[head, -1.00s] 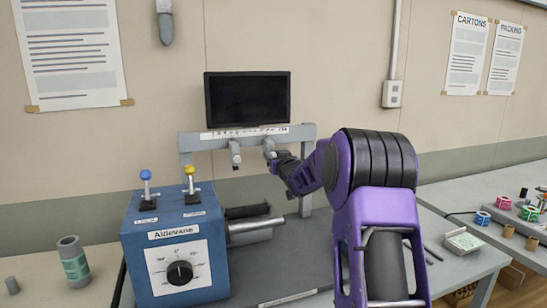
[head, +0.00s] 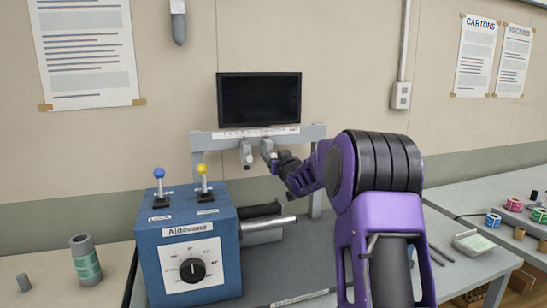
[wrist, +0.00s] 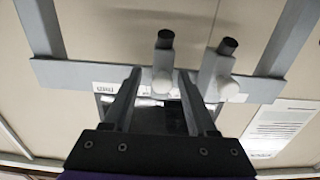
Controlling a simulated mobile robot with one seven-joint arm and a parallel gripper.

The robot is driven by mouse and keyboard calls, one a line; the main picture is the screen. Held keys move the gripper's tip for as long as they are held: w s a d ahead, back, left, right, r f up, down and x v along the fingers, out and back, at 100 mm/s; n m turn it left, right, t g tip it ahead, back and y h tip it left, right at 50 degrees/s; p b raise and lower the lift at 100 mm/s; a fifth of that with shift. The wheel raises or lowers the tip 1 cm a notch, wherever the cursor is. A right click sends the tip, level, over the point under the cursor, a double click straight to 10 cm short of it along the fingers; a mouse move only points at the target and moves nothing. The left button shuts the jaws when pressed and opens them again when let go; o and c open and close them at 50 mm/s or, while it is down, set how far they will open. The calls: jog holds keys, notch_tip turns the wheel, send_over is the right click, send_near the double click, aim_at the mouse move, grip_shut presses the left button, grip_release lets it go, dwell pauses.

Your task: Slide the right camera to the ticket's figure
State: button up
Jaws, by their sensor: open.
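The right camera (head: 267,147) is a small grey cylinder hanging from a grey crossbar (head: 203,139). The left camera (head: 247,153) hangs close beside it. My gripper (head: 272,160) is at the right camera. In the wrist view, where the posts run upward from the bar, the right camera (wrist: 164,58) shows between the two fingertips of my open gripper (wrist: 160,78). I cannot tell whether they touch it. The left camera (wrist: 219,68) is just outside the right finger. A white scale strip (head: 240,134) runs along the bar; its marks are unreadable. I cannot make out a ticket figure.
A dark monitor (head: 259,100) is above the bar. A blue control box (head: 188,250) with two levers and a dial stands at left front, with a metal roller (head: 268,225) beside it. A grey-green cylinder (head: 85,262) stands at far left. Small items lie on the right table.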

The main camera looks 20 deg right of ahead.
jog(key=s, duration=1.7)
jog(key=shift+s, duration=0.25)
